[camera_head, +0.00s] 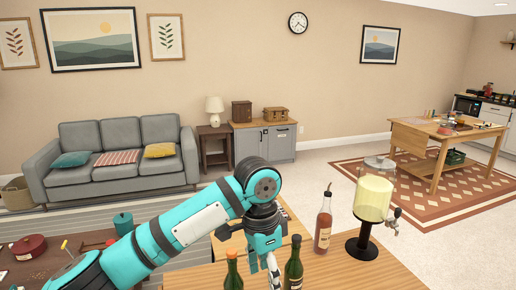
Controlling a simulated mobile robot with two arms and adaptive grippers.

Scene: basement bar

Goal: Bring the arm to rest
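My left arm comes in from the lower left and bends down over the wooden counter (400,272). My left gripper (272,272) points down at the counter, between a green-necked bottle (232,272) on its left and a dark green bottle (293,268) on its right. Its fingertips run to the bottom edge of the picture, and I cannot tell whether it is open or holds anything. My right gripper is not in view.
A low table with a red pot (29,246) and a teal canister (123,223) is at left. Carpet lies open beyond.

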